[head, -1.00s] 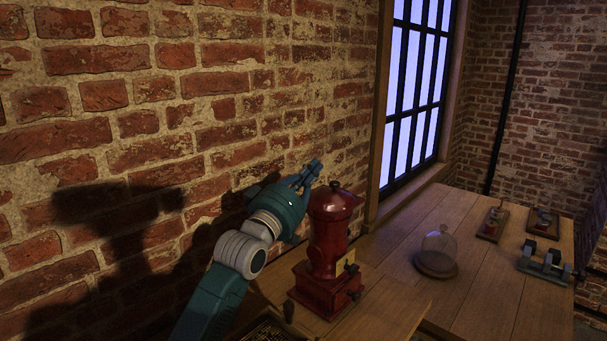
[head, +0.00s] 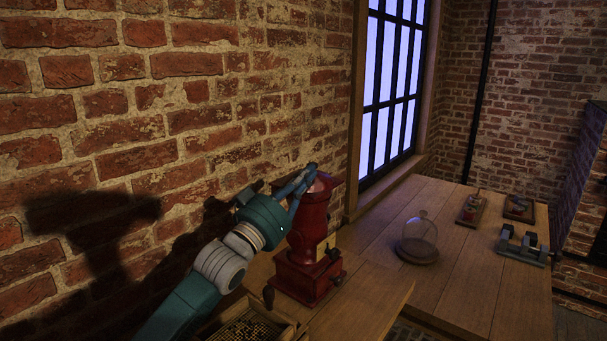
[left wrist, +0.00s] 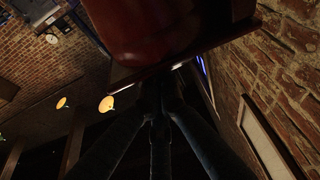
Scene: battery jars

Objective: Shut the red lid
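A red mill-like machine (head: 308,235) with a square base stands on the wooden table near the brick wall. Its rounded red top (head: 322,186) is partly covered by my left gripper (head: 309,170), and I cannot tell how far the lid stands open. The teal gripper reaches in from the left, with its fingertips at the upper left of the top, seemingly touching or very close. In the left wrist view the dark fingers (left wrist: 160,92) come together at their tips beneath a large red body (left wrist: 150,35); nothing shows between them. My right gripper is out of view.
A glass dome on a round wooden base (head: 418,240) stands to the right. Several small devices, including a grey metal one (head: 523,246), lie farther right. A shallow box (head: 290,331) is at the front. The brick wall is close on the left.

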